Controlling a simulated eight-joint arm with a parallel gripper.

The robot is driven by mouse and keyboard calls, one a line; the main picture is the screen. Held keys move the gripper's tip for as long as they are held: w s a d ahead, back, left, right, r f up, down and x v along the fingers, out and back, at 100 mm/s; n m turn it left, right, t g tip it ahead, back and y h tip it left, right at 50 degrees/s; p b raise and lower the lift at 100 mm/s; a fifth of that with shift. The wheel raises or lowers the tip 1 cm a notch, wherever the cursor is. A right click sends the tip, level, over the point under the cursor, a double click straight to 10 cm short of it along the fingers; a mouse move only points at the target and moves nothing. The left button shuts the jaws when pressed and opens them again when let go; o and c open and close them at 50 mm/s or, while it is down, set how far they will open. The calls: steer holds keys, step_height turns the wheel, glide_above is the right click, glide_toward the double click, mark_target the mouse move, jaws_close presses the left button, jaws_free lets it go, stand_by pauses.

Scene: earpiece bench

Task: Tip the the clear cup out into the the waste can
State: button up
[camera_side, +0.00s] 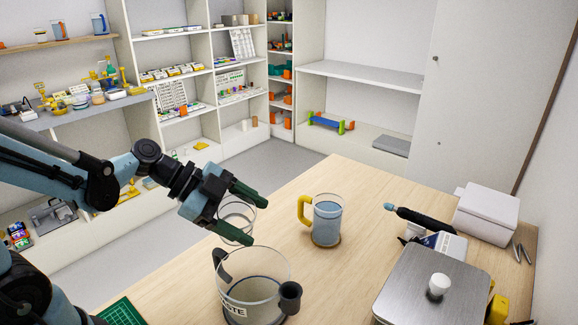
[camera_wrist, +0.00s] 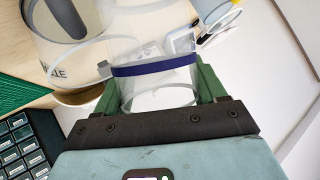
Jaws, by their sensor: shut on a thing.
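The clear cup (camera_side: 236,216) is between the green fingers of my gripper (camera_side: 248,217), which is shut on it. In the wrist view the cup (camera_wrist: 155,88) shows a dark blue band and sits between both fingers (camera_wrist: 160,88). Part of it is hidden by a finger in the side view, and I cannot tell what it holds or its exact tilt. The waste can (camera_side: 254,265) is a clear, wide vessel with a WASTE label, standing on the table just in front of and below the cup. It also shows at the upper left of the wrist view (camera_wrist: 85,45).
A yellow-handled mug of bluish liquid (camera_side: 327,222) stands on a coaster right of the cup. A steel-topped box (camera_side: 415,290) stands at front right, with a pen-like tool (camera_side: 425,220) and white box (camera_side: 487,212) behind. A green mat (camera_side: 120,313) lies front left.

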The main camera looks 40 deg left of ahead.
mark_target(233, 208)
steer(key=shift+w+a+f+n+h, duration=0.25)
steer(key=shift+w+a+n+h, duration=0.15)
steer(key=shift+a+h, duration=0.3)
steer(key=shift+w+a+f+n+h, duration=0.2)
steer(key=shift+w+a+n+h, duration=0.15)
steer(key=shift+a+h, duration=0.3)
steer(key=shift+w+a+f+n+g+h, duration=0.15)
steer(key=shift+a+f+n+g+h, duration=0.05)
steer(key=shift+a+f+n+h, duration=0.2)
steer(key=shift+w+a+f+n+g+h, duration=0.15)
steer(key=shift+a+f+g, duration=0.1)
steer(key=shift+f, duration=0.2)
steer(key=shift+w, duration=0.1)
